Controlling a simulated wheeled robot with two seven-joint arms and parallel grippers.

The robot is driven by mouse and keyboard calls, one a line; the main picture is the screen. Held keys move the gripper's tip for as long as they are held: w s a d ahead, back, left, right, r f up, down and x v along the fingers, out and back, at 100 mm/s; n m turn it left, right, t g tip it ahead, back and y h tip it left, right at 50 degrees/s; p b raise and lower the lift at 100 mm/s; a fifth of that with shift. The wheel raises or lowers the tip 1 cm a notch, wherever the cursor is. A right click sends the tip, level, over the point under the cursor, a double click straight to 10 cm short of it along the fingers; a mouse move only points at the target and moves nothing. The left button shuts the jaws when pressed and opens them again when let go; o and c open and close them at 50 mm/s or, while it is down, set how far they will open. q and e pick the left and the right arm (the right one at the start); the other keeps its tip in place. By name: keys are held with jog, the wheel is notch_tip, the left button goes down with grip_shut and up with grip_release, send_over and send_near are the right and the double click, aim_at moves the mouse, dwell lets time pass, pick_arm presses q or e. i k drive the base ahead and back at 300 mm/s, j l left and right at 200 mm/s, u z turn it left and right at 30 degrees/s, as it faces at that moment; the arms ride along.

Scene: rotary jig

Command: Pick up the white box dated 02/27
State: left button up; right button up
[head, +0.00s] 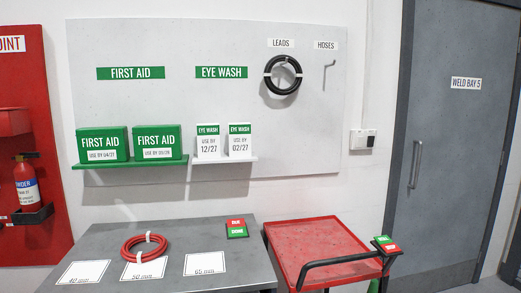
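The white box dated 02/27 (240,143) stands upright on a small white shelf (224,160) under the EYE WASH sign. It has a green EYE WASH band at its top. A similar white box dated 12/27 (208,144) stands just to its left on the same shelf. Neither of my grippers shows in the head view.
Green first aid boxes (102,145) sit on a green shelf (130,163) to the left. Below is a grey table (110,240) with a red coiled hose (143,262) and a red-green DUE/DONE block (236,228). A red cart (312,240) stands right of the table. A black coil (268,75) hangs above.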

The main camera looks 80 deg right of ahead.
aim_at(239, 134)
jog(key=z, duration=2.5)
jog(key=l+z, duration=0.15)
jog(key=k+l, duration=0.05)
